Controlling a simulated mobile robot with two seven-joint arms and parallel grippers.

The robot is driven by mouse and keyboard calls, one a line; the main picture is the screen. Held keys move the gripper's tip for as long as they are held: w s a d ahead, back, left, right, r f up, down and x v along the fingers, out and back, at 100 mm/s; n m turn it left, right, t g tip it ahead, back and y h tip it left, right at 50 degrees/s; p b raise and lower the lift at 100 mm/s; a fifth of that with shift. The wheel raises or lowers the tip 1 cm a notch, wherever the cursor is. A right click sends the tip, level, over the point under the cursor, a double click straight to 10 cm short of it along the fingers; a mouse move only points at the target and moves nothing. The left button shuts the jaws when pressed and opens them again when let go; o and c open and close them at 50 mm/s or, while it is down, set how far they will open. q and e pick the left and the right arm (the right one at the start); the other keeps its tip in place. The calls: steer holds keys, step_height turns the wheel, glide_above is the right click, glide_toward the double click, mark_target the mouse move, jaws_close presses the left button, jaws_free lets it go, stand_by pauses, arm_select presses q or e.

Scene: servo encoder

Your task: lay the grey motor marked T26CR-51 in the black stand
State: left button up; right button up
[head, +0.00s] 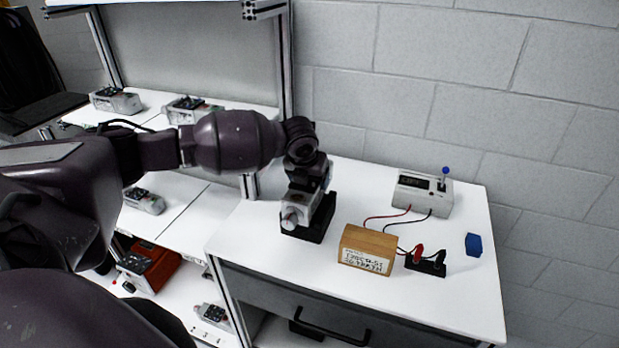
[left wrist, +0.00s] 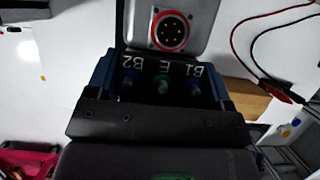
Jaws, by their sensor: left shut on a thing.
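My left gripper (head: 309,180) is shut on a grey motor (head: 298,204) over the white bench. In the left wrist view the motor (left wrist: 200,25) shows a round red-rimmed connector and terminals lettered B2, E and B1 between the blue fingers. The black stand (head: 318,232) is on the bench directly at and below the motor. The motor is at the stand's top; I cannot tell whether it rests in it or hangs just above. No T26CR-51 marking is readable on the held motor. My right gripper is out of view.
A wooden block (head: 368,250) with a white label stands right of the stand. Other grey motors (head: 116,100) lie on shelves at left.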

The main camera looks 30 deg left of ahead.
arm_select(q)
steer(key=shift+w+r+p, duration=0.1)
steer(key=shift+r+p, duration=0.1)
steer(key=shift+p, duration=0.35)
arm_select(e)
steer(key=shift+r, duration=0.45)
arm_select(q)
steer(key=shift+f, duration=1.4)
stand_by(0.6)
steer(key=o, duration=1.3)
steer(key=shift+c, duration=0.2)
steer(key=shift+f, duration=0.2)
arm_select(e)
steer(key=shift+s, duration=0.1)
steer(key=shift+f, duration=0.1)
arm_select(q)
steer(key=v, duration=0.3)
steer(key=shift+a, duration=0.1)
steer(key=v, duration=0.7)
steer(key=shift+b, duration=0.4)
steer(key=shift+s+r, duration=0.3)
steer(key=shift+r, duration=0.25)
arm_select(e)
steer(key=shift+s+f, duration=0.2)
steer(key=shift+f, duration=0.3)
